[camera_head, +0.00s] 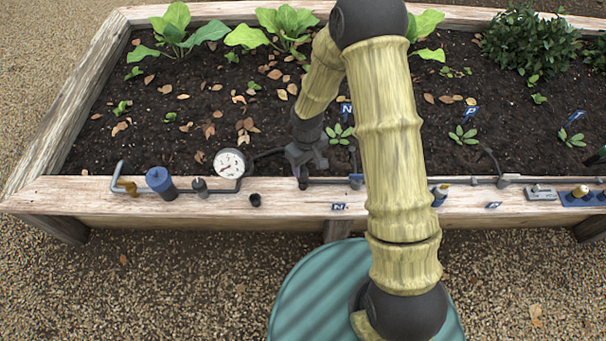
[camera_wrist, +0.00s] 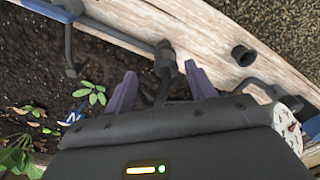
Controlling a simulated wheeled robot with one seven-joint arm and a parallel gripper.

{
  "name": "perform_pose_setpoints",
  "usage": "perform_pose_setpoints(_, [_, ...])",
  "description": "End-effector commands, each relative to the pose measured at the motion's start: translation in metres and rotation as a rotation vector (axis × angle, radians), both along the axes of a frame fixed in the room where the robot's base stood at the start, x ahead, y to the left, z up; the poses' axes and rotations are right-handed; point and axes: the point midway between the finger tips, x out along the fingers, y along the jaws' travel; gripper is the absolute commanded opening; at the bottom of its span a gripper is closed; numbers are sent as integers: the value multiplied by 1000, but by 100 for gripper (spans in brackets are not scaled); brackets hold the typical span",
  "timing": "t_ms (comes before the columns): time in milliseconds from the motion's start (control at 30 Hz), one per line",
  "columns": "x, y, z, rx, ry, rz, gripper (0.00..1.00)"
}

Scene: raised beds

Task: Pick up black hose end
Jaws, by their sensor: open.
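The black hose end (camera_wrist: 165,55) shows in the wrist view as a dark stub with a thicker collar. It lies across the edge of the bed's wooden plank, and its hose runs back between my fingers. My gripper (camera_wrist: 160,71) is open, one purple-grey finger on each side of the hose, with the collar just beyond the fingertips. I see no contact. In the head view my gripper (camera_head: 304,166) points down at the plank's inner edge, and the hose end (camera_head: 303,184) shows just below it. My gripper hides part of the hose there.
A white dial gauge (camera_head: 230,163), a blue cylinder (camera_head: 160,182) and piping stand left on the wooden rim (camera_head: 90,197). A small black cup (camera_head: 255,200) sits close by. Seedlings and blue markers stand in the soil behind. Blue and grey fittings (camera_head: 575,196) lie right.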

Motion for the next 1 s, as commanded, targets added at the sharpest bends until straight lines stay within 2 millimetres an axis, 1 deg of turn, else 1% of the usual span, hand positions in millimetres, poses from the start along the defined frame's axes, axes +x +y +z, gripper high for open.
perform_pose_setpoints(200, [0, 9, -33, -1, 3, 1, 56])
perform_pose_setpoints(333, [0, 8, -48, -2, 2, 0, 56])
perform_pose_setpoints(433, [0, 8, -50, -1, 1, -2, 56])
perform_pose_setpoints(900, [0, 9, -49, -1, 1, 1, 56])
perform_pose_setpoints(933, [0, 9, -49, -1, 1, 1, 54])
perform_pose_setpoints(1000, [0, 9, -49, -1, 1, 1, 40])
